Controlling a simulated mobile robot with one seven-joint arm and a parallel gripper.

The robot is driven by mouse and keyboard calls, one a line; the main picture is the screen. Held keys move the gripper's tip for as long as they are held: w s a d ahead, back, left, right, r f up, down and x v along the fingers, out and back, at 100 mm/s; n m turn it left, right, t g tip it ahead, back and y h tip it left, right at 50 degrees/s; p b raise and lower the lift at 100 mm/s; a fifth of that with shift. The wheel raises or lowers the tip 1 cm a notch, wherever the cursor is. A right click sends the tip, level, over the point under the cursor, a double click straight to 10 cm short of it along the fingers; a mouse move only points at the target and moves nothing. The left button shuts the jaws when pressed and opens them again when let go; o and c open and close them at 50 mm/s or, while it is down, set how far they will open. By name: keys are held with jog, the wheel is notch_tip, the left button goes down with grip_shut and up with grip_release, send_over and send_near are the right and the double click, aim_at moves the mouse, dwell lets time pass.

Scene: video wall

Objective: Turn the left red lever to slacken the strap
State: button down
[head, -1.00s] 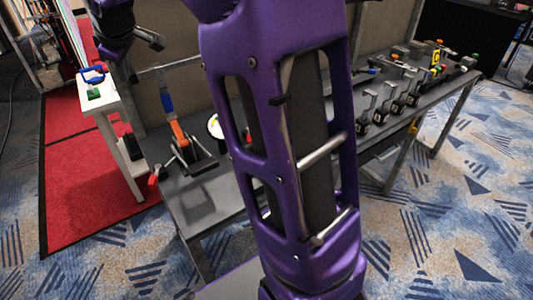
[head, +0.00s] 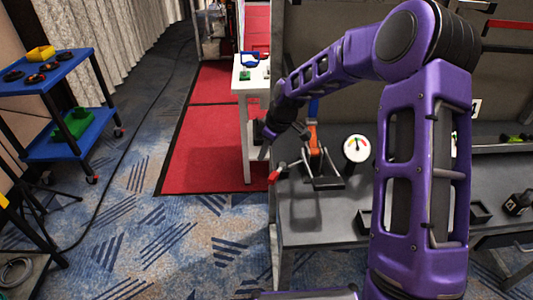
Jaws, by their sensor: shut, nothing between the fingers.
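A red lever end (head: 277,172) shows at the left edge of the grey workbench in the head view. Right of it, an orange lever-like part (head: 313,140) stands on a dark base (head: 322,183), with a blue strap (head: 313,106) rising above it. My gripper (head: 264,153) points down just above and left of the red lever end. It is shut and empty. It looks small, and I cannot tell whether it touches the lever. My purple forearm passes above the bench and hides part of the back panel.
A round white gauge (head: 356,148) stands right of the orange part. A white table (head: 250,84) with a blue-handled item stands behind, on red carpet (head: 205,150). A blue cart (head: 75,125) stands at far left.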

aim_at(276, 177)
notch_tip(276, 177, down, 6)
jog(key=d, duration=0.1)
jog(key=shift+s+d+f, duration=0.2)
jog(key=shift+s+f, duration=0.05)
jog(key=shift+s, duration=0.1)
jog(key=shift+s+d+n+g, duration=0.3)
jog(key=shift+d+n, duration=0.05)
jog(key=shift+n, duration=0.25)
dwell(0.3)
jog(key=shift+s+d+n+p, duration=0.3)
jog(key=shift+d+n+p, duration=0.15)
jog(key=shift+n, duration=0.35)
jog(key=n, duration=0.1)
jog(key=d+n+g+p, duration=0.1)
jog(key=shift+s+d+n+y, duration=0.25)
jog(key=shift+s+n+y, duration=0.05)
jog(key=shift+n, duration=0.1)
jog(key=shift+s+d+n+g, duration=0.15)
jog(key=shift+d+n+g, duration=0.45)
jog(key=shift+n, duration=0.5)
